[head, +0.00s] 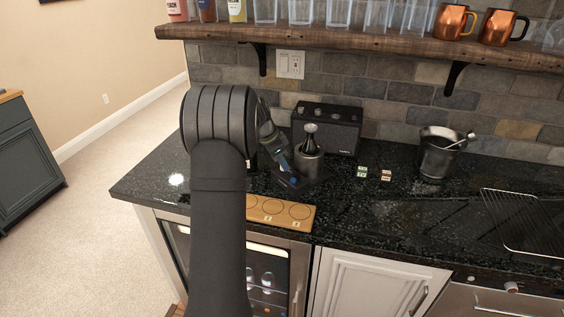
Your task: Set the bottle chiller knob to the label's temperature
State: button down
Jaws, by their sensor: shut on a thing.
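The bottle chiller (308,164) is a dark grey cylinder on a black base, standing on the counter with a dark bottle (311,136) upright in it. My gripper (285,169) reaches down at the left front of the chiller, partly hidden behind my own arm. Its jaws are shut at the chiller's base, on what appears to be the knob. The knob itself and its setting are hidden or too small to make out. Any label on the bottle is not readable from here.
A black speaker (340,127) stands behind the chiller. A wooden board (285,212) with circles lies at the counter's front edge. A metal ice bucket (437,155) and wire rack (525,222) are farther right.

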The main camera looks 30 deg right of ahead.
jog(key=shift+m, duration=0.3)
jog(key=c, duration=1.3)
grip_release()
jog(key=shift+o, duration=0.2)
jog(key=v, duration=1.7)
jog(key=shift+r, duration=0.25)
jog(key=x, duration=1.7)
jog(key=shift+f, duration=0.25)
